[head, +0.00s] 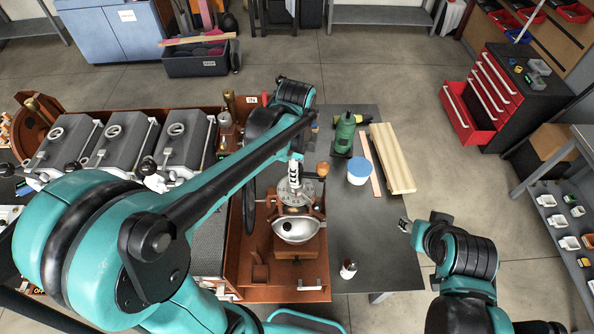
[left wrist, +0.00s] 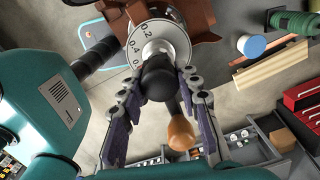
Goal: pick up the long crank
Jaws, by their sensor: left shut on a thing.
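The long crank looks like the black part (left wrist: 158,80) with an orange wooden knob (left wrist: 181,132); its knob also shows in the head view (head: 322,169). My left gripper (left wrist: 162,85) is shut on the black part, with one finger on each side, in front of a round numbered dial (left wrist: 158,45). In the head view my left gripper (head: 296,172) is just above the dial plate (head: 293,192), and my own arm hides part of it. I cannot tell whether the crank touches the dial. My right gripper (head: 405,225) is off the table's right side, its fingers too small to read.
A metal bowl (head: 296,229) sits below the dial on the brown wooden stand. A green bottle-like item (head: 345,133), a blue-lidded jar (head: 359,171) and a pale wooden block (head: 391,158) stand on the right. A small bottle (head: 348,269) is near the front edge. Grey roaster units (head: 187,140) are on the left.

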